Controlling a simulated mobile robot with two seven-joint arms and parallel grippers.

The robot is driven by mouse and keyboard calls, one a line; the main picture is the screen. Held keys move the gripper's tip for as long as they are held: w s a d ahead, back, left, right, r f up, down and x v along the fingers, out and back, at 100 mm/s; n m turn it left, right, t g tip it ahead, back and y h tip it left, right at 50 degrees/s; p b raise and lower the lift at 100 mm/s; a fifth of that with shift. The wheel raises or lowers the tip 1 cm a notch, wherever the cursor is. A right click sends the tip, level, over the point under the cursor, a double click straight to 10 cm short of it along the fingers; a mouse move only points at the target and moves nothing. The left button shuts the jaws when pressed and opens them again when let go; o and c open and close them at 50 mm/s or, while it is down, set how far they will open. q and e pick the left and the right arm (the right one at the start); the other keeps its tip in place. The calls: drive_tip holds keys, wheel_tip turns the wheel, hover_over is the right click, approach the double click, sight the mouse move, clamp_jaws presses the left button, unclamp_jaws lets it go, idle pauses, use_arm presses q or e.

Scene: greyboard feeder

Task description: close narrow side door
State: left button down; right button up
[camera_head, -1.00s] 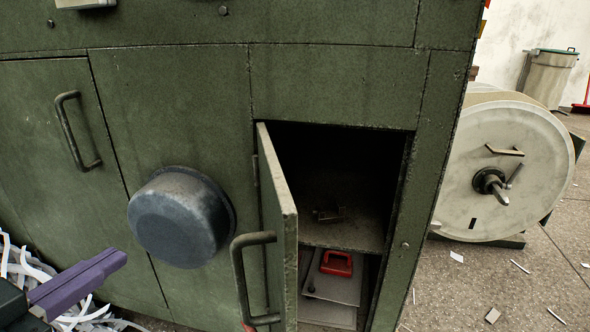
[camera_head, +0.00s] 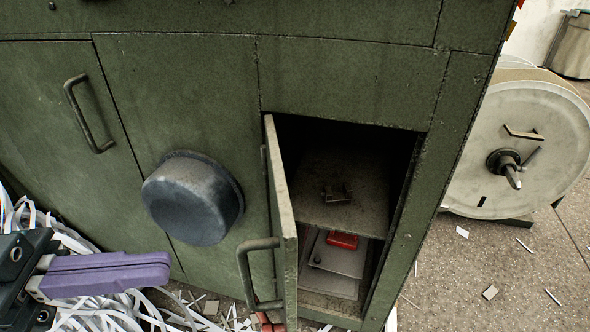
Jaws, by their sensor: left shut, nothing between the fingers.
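The narrow side door (camera_head: 284,225) is a green panel hinged on its left edge. It stands wide open, seen almost edge-on, with a bent bar handle (camera_head: 246,275) on its outer face. The dark compartment (camera_head: 345,160) behind it shows a shelf with a small metal part, and a red-handled item (camera_head: 342,240) below. My left gripper (camera_head: 165,272), with purple fingers, is shut and empty at the lower left. It is left of the door handle and apart from it. My right gripper is not in view.
A round dark knob-like drum (camera_head: 192,198) sticks out of the green cabinet between my left gripper and the door. Shredded paper strips (camera_head: 110,305) lie below the gripper. A large pale reel (camera_head: 520,150) stands at the right. Scraps litter the floor.

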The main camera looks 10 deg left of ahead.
sight(283, 253)
use_arm(q)
drive_tip(key=b+x, duration=0.1)
drive_tip(key=x, duration=0.8)
drive_tip(key=shift+d, duration=0.1)
drive_tip(key=shift+w, duration=0.1)
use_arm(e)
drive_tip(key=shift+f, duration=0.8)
use_arm(q)
drive_tip(key=shift+d, duration=0.15)
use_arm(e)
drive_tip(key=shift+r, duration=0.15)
